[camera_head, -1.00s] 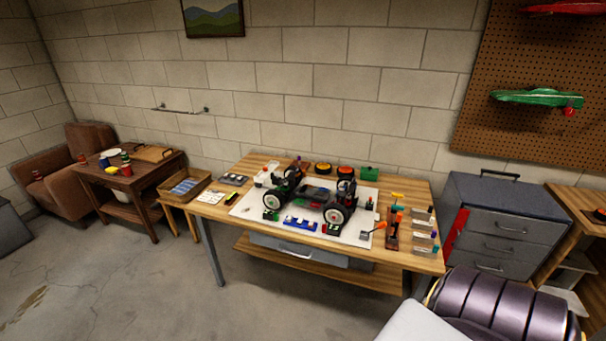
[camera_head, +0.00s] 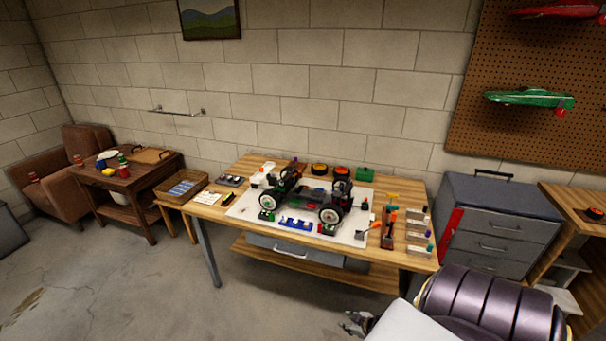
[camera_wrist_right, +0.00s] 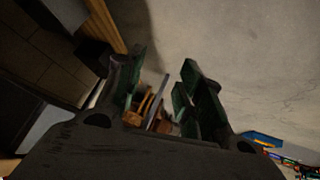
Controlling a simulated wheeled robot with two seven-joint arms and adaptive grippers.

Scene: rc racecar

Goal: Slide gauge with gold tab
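Several small pale pieces with coloured ends (camera_head: 418,238) lie in a column at the right end of the workbench. They are too small to tell whether one is a gauge with a gold tab. My right gripper (camera_head: 358,322) shows at the bottom of the head view, low in front of the bench and apart from it. In the right wrist view its two dark green fingers (camera_wrist_right: 164,80) are spread apart with nothing between them. My left gripper is not in view.
A black RC car with large wheels (camera_head: 331,214) stands on a white mat (camera_head: 247,206) on the workbench. A tool rack with orange handles (camera_head: 388,232) stands right of the mat. A grey drawer cabinet (camera_head: 497,243) is at the right. The floor before the bench is clear.

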